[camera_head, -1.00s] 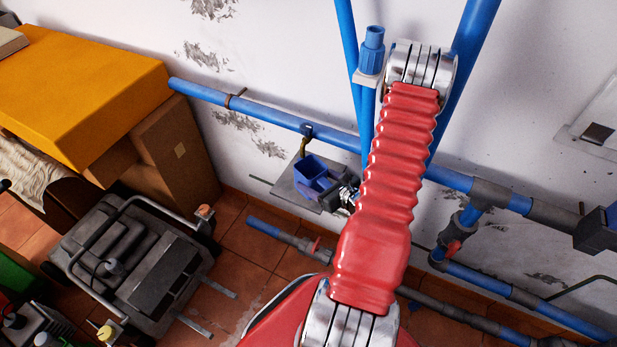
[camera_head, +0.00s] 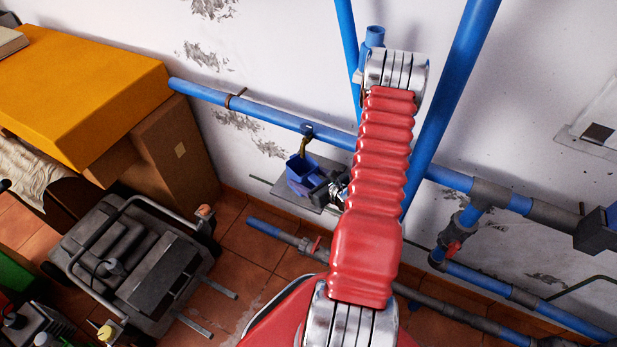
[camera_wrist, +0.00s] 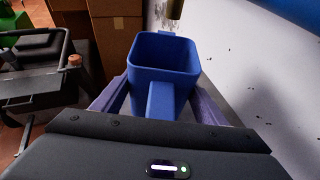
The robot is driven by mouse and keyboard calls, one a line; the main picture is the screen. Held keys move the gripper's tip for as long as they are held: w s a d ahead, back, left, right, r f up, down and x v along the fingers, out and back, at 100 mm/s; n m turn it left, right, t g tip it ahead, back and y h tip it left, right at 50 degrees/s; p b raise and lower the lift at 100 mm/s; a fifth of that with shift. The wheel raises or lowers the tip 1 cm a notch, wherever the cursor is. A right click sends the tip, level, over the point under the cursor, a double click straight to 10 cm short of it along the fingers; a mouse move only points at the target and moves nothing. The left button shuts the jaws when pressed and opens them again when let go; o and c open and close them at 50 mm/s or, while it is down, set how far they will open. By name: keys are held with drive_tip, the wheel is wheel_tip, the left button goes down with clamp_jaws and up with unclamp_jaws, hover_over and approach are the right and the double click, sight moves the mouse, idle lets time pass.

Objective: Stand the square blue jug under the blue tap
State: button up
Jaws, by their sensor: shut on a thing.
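The square blue jug (camera_head: 299,171) is upright at the grey shelf plate by the wall, just below the tap (camera_head: 304,145), which hangs from the blue pipe. The tap's spout looks brass-coloured. My gripper (camera_head: 318,187) is shut on the jug from the right. In the wrist view the open-topped jug (camera_wrist: 165,58) sits between my gripper's fingers (camera_wrist: 160,100), its handle towards me. The tap's spout (camera_wrist: 175,9) shows there just beyond the jug's far rim. Whether the jug's base touches the plate is hidden.
The grey shelf plate (camera_head: 265,184) sticks out from the wall. Blue pipes (camera_head: 245,107) run along the wall and up beside my arm. Cardboard boxes (camera_head: 178,150) and a grey wheeled machine (camera_head: 130,255) stand to the left.

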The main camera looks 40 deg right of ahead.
drive_tip(key=shift+f, duration=0.4)
drive_tip(key=shift+f, duration=0.1)
drive_tip(key=o, duration=1.2)
drive_tip(key=shift+c, duration=0.2)
drive_tip(key=v, duration=1.2)
drive_tip(key=shift+s, duration=0.1)
